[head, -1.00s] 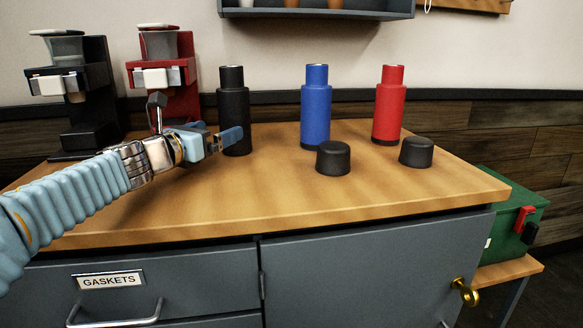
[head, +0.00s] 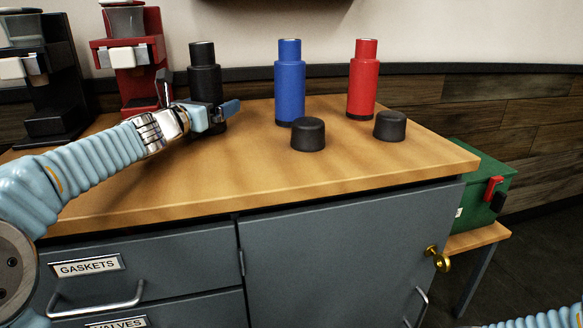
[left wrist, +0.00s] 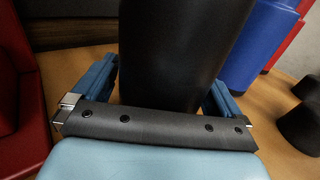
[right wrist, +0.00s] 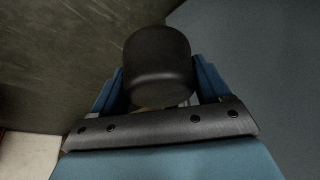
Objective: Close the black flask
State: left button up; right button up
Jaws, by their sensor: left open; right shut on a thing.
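The black flask (head: 205,80) stands upright on the wooden counter, with no cap on its narrow neck. My left gripper (head: 222,110) is at its lower body. In the left wrist view the flask (left wrist: 172,50) stands between the open left fingers (left wrist: 165,85). My right gripper (right wrist: 160,90) is shut on a black cap (right wrist: 158,62), seen in the right wrist view. In the head view the right gripper and this cap are out of frame; only a bit of my right arm shows at the bottom right.
A blue flask (head: 289,85) and a red flask (head: 362,80) stand to the right, with two black caps (head: 308,134) (head: 390,126) in front of them. A red brewer (head: 128,55) and a black brewer (head: 45,85) stand left. The counter's front middle is clear.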

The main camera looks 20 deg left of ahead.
aim_at(210, 72)
pick_arm(q)
jog(key=shift+w, duration=0.2)
jog(key=shift+c, duration=0.5)
jog(key=c, duration=1.3)
jog(key=shift+o, duration=0.2)
notch_tip(210, 72, up, 8)
jog(key=p, duration=0.5)
jog(key=shift+f, duration=0.2)
pick_arm(e)
notch_tip(210, 72, up, 5)
jog(key=shift+r, duration=0.1)
pick_arm(q)
notch_tip(210, 72, up, 11)
jog(key=shift+f, duration=0.2)
jog(key=o, duration=0.8)
jog(key=c, duration=1)
